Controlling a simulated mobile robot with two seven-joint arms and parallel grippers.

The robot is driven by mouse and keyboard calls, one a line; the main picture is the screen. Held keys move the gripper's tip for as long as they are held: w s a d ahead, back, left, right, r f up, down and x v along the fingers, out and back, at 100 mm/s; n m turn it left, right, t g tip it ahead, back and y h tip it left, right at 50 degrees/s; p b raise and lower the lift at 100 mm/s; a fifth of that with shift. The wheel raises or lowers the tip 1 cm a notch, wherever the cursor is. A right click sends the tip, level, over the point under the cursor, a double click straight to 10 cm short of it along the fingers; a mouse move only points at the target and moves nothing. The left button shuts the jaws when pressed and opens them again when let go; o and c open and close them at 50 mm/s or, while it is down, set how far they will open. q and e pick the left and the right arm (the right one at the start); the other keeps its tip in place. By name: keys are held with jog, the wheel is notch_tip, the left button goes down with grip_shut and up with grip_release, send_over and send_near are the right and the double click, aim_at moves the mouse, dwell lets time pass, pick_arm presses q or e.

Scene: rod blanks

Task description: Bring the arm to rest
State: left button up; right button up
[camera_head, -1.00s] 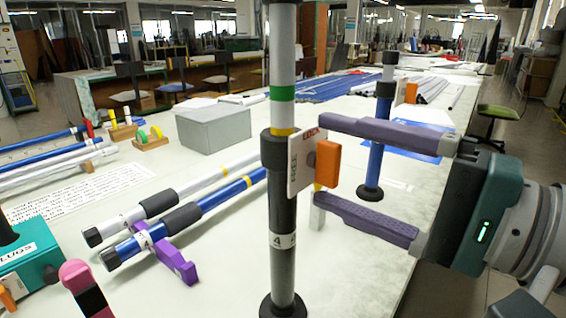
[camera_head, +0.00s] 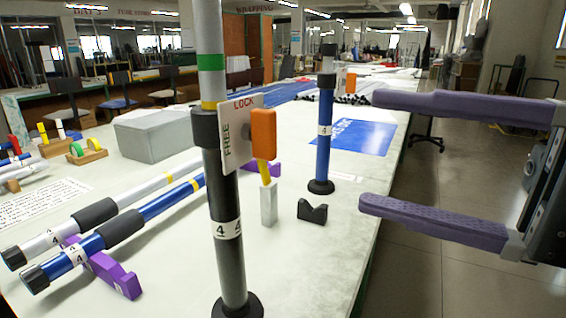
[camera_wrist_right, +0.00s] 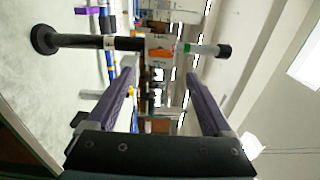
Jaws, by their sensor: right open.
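My right gripper (camera_head: 450,160) is open and empty at the right of the head view, past the table's right edge. Its two purple fingers point left and stand well apart. A black and white upright rod (camera_head: 228,215) with a 4 label stands on a round base in the foreground, left of the gripper and apart from it. The rod carries a FREE/LOCK plate (camera_head: 240,125) with an orange lever (camera_head: 262,133). In the wrist view the same rod (camera_wrist_right: 120,43) lies across the picture beyond the open fingers (camera_wrist_right: 158,95). My left gripper is not in view.
A blue upright rod (camera_head: 324,135) stands farther back. A black V-block (camera_head: 312,211) and a small pale post (camera_head: 268,205) are on the table. Two long rods lie on a purple rest (camera_head: 120,277) at left. A grey box (camera_head: 155,138) is behind.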

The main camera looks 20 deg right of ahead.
dwell(0.4)
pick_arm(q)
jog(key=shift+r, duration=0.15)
pick_arm(e)
jog(key=s+a+f+n+g+h+p, duration=0.2)
jog(key=s+a+f+n+g+p, duration=0.1)
jog(key=s+a+n+g+p, duration=0.55)
jog(key=s+d+r+n+g+h+p, duration=0.25)
jog(key=d+n+h+p, duration=0.25)
jog(key=d+h+p, duration=0.4)
pick_arm(q)
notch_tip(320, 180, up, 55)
jog(key=p, duration=3.7)
pick_arm(e)
notch_tip(320, 180, up, 36)
jog(key=shift+a+f+y, duration=0.25)
jog(key=shift+a+y, duration=0.05)
jog(key=shift+a, duration=0.1)
